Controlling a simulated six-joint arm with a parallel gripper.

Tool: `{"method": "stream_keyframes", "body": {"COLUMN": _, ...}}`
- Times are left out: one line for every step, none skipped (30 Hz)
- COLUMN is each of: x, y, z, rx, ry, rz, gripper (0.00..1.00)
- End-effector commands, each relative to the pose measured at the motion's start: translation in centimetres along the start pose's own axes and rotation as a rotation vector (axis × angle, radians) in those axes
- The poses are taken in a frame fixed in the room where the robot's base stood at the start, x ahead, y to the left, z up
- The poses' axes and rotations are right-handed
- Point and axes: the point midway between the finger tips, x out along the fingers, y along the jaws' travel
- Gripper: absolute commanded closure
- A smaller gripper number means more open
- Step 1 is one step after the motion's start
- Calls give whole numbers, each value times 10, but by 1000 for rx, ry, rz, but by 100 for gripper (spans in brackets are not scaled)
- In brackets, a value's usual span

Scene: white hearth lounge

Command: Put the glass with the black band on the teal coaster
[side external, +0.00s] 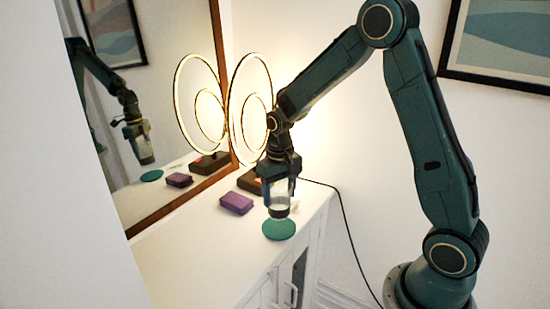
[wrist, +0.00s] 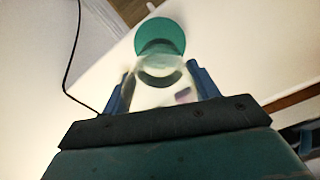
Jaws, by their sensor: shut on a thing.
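My gripper (side external: 279,192) points down over the cabinet top and is shut on the clear glass with the black band (side external: 280,211). The band is at the glass's lower end. The teal coaster (side external: 279,230) lies flat on the cabinet top, just below the glass. In the wrist view, the glass (wrist: 160,78) is between the two blue fingers of my gripper (wrist: 158,90). The coaster (wrist: 160,33) shows beyond its lower end. The glass looks upright; I cannot tell for sure whether it touches the coaster.
A purple block (side external: 237,203) lies left of the coaster on the white cabinet top (side external: 195,262). Behind stands a lit ring lamp (side external: 249,105) on a dark base, with a black cord (side external: 345,225) running right. A large mirror (side external: 165,90) is behind. The cabinet top's front left is clear.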

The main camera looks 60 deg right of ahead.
Motion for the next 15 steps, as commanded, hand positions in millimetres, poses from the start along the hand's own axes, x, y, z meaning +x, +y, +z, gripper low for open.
{"method": "stream_keyframes", "body": {"x": 2, "y": 0, "z": 0, "rx": 0, "ry": 0, "rz": 0, "gripper": 68}}
{"method": "stream_keyframes", "body": {"x": 3, "y": 0, "z": 0, "rx": 0, "ry": 0, "rz": 0, "gripper": 68}}
{"method": "stream_keyframes", "body": {"x": 6, "y": 0, "z": 0, "rx": 0, "ry": -1, "rz": 0, "gripper": 68}}
{"method": "stream_keyframes", "body": {"x": 9, "y": 0, "z": 0, "rx": 0, "ry": -2, "rz": 0, "gripper": 68}}
{"method": "stream_keyframes", "body": {"x": 12, "y": 0, "z": 1, "rx": 0, "ry": -3, "rz": 1, "gripper": 68}}
{"method": "stream_keyframes", "body": {"x": 17, "y": 0, "z": 1, "rx": 0, "ry": -3, "rz": 1, "gripper": 68}}
{"method": "stream_keyframes", "body": {"x": 20, "y": 0, "z": 0, "rx": 0, "ry": -3, "rz": 1, "gripper": 68}}
{"method": "stream_keyframes", "body": {"x": 24, "y": 0, "z": 0, "rx": 0, "ry": -3, "rz": 1, "gripper": 68}}
{"method": "stream_keyframes", "body": {"x": 29, "y": 0, "z": 0, "rx": 0, "ry": -3, "rz": 1, "gripper": 68}}
{"method": "stream_keyframes", "body": {"x": 32, "y": 0, "z": 0, "rx": 0, "ry": -3, "rz": 1, "gripper": 68}}
{"method": "stream_keyframes", "body": {"x": 35, "y": 0, "z": 0, "rx": 0, "ry": -3, "rz": 1, "gripper": 68}}
{"method": "stream_keyframes", "body": {"x": 38, "y": 0, "z": 0, "rx": 0, "ry": -2, "rz": 0, "gripper": 68}}
{"method": "stream_keyframes", "body": {"x": 40, "y": 0, "z": 0, "rx": 0, "ry": -1, "rz": 0, "gripper": 68}}
{"method": "stream_keyframes", "body": {"x": 41, "y": 0, "z": 0, "rx": 0, "ry": -2, "rz": 0, "gripper": 68}}
{"method": "stream_keyframes", "body": {"x": 42, "y": 0, "z": 0, "rx": 0, "ry": -1, "rz": 0, "gripper": 68}}
